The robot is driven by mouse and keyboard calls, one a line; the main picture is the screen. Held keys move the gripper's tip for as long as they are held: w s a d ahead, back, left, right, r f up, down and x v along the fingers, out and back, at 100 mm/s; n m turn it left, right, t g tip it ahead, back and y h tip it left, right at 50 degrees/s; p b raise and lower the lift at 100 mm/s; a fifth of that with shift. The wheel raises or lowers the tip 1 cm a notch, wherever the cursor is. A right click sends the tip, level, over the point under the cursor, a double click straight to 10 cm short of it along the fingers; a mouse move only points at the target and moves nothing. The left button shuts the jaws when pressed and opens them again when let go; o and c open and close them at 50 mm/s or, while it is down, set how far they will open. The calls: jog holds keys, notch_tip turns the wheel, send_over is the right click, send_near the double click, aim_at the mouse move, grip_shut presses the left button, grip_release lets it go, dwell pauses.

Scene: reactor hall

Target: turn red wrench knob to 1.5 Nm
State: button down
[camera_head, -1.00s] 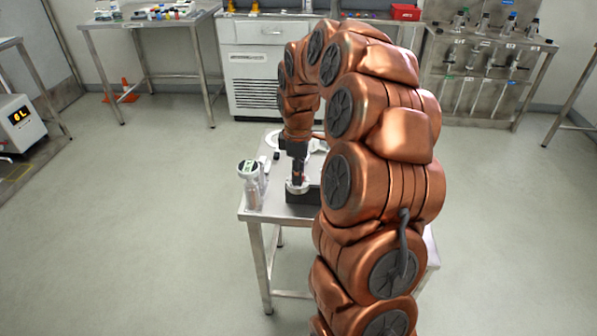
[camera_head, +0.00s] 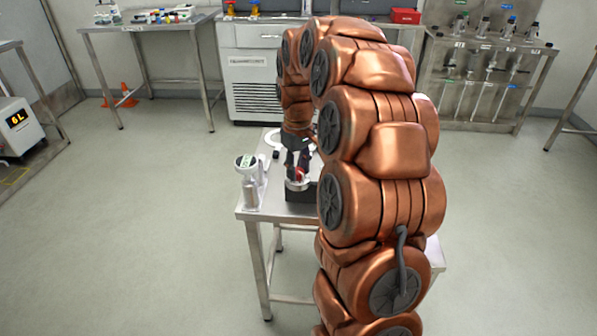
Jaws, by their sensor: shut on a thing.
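A small steel table (camera_head: 284,213) stands in the middle of the camera_head view. A dark block (camera_head: 310,191) with a round silver part (camera_head: 296,185) sits on it, and a little of a red knob (camera_head: 300,171) shows above the silver part. My gripper (camera_head: 297,168) points down from above and is shut on the red knob. My gripper's fingers and arm hide most of the knob and the right side of the table. I cannot read any torque value at the knob.
A white device with a greenish display (camera_head: 246,162) and a silver cylinder (camera_head: 250,194) stand close to my gripper's left on the table. Back benches hold bottles and a red box (camera_head: 405,16). The floor around the table is clear.

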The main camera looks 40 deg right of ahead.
aim_at(298, 170)
jog(key=shift+m+b, duration=0.45)
jog(key=shift+m, duration=1.05)
jog(key=c, duration=0.8)
grip_release()
jog(key=shift+o, duration=0.2)
notch_tip(298, 170, up, 12)
